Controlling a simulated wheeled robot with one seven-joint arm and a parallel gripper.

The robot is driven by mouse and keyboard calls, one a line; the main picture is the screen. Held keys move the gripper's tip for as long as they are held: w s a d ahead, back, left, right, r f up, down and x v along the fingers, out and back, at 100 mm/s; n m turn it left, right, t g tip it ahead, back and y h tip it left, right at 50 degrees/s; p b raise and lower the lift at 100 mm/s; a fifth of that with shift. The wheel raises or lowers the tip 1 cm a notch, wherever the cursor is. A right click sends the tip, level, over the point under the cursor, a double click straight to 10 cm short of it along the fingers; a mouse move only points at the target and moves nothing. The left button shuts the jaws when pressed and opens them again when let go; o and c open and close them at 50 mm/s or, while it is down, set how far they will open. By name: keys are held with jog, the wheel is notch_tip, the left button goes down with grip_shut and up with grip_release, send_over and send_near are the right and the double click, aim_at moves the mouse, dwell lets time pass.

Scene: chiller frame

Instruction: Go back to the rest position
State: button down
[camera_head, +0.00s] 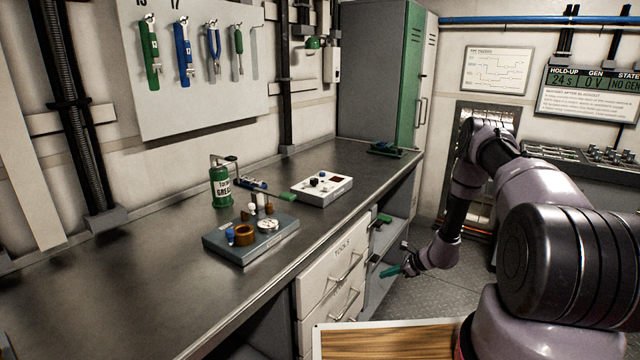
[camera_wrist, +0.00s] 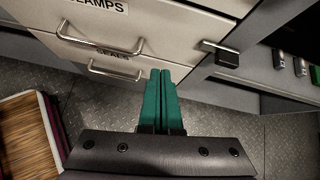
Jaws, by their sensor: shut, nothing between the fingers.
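My gripper (camera_head: 392,271) is in front of the drawer cabinet under the bench, at the end of my arm, which reaches in from the right. In the wrist view its two green fingers (camera_wrist: 161,98) are together with nothing between them. They point toward the drawer fronts (camera_wrist: 150,40) with metal bar handles. One drawer label reads "SEALS" and another is partly cut off. The drawers look shut. I cannot tell the exact gap between the fingertips and the drawer front.
The bench (camera_head: 130,285) carries a green grease can (camera_head: 221,188), a grey tray of small parts (camera_head: 270,243) and a white box (camera_head: 322,189). Open shelves (camera_head: 385,262) stand beside the drawers. A wooden-topped surface (camera_head: 390,343) lies at the front. Patterned metal floor (camera_head: 440,290) is clear nearby.

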jog(key=w+a+r+n+g, duration=0.15)
jog(key=r+n, duration=0.25)
jog(key=r, duration=1.2)
jog(key=a+r+n, duration=0.2)
jog(key=r+n, duration=0.2)
jog(key=r, duration=1.2)
jog(key=s+a+r+n, duration=0.1)
jog(key=s+r+n, duration=0.15)
jog(key=r, duration=0.35)
jog(key=s+a+r+n, duration=0.1)
jog(key=s+r, duration=0.2)
jog(key=r, duration=0.4)
jog(key=s+r+n+h, duration=0.3)
jog(key=s+r+n, duration=0.1)
jog(key=s+r, duration=0.9)
jog(key=s+d+r+n+t+h, duration=0.1)
jog(key=s+r, duration=0.2)
jog(key=s, duration=0.5)
jog(key=s+d+r+n+t+h, duration=0.2)
jog(key=s+r, duration=0.1)
jog(key=s, duration=0.6)
jog(key=shift+d, duration=0.25)
jog(key=shift+s+r+n+t, duration=0.1)
jog(key=shift+s+n+t, duration=0.05)
jog(key=shift+n+t, duration=0.1)
